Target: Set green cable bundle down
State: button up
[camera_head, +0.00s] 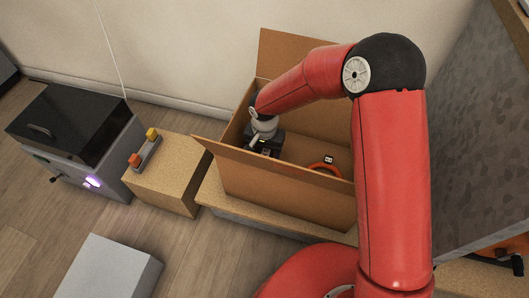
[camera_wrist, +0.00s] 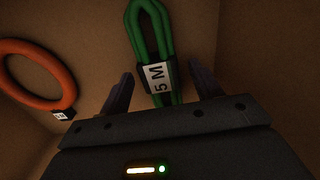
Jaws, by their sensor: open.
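The green cable bundle (camera_wrist: 150,32) is a long loop with a white "5 M" label, seen in the wrist view. It lies on the floor of the cardboard box and reaches between the fingers of my gripper (camera_wrist: 160,92). The fingers stand apart on either side of it, and I see no contact. In the head view my gripper (camera_head: 262,150) is down inside the left part of the cardboard box (camera_head: 280,192); the green bundle is hidden there.
An orange cable bundle (camera_head: 325,164) lies in the same box, to the right; it also shows in the wrist view (camera_wrist: 38,72). The box walls surround my gripper. A wooden block (camera_head: 170,178) with a small orange and yellow item (camera_head: 145,148) stands left of the box.

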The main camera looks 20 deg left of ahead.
aim_at(265, 154)
notch_tip(265, 154, up, 11)
jog(key=p, duration=0.1)
jog(key=shift+p, duration=0.35)
jog(key=d+r+t, duration=0.3)
jog(key=d+r, duration=1.2)
jog(key=d, duration=0.5)
jog(key=s+d+r+m+t, duration=0.1)
jog(key=s+d+r, duration=0.5)
jog(key=s+d, duration=0.7)
jog(key=shift+s+d+t, duration=0.35)
jog(key=shift+d+t, duration=0.45)
jog(key=shift+d, duration=0.45)
